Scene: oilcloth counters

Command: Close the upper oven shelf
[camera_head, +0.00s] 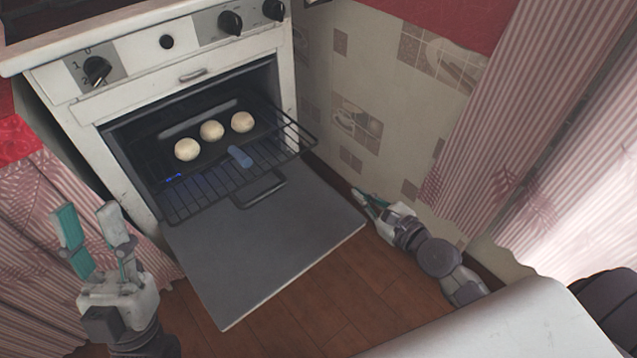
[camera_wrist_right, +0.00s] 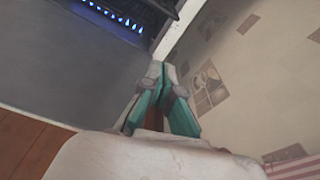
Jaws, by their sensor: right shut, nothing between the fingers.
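The white oven (camera_head: 130,130) stands at the upper left with its door (camera_head: 265,245) folded down flat. The upper oven shelf, a dark wire rack (camera_head: 185,205), is pulled partly out above the door, with a tray handle (camera_head: 258,188) at its front. My left gripper (camera_head: 85,225) is open and empty, left of the door.
A tiled wall (camera_head: 350,110) and a striped curtain (camera_head: 500,110) stand right of the oven, close to my right arm. Another curtain (camera_head: 40,250) hangs at the left. Wooden floor (camera_head: 310,320) shows in front of the door. A white surface (camera_head: 500,325) fills the lower right.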

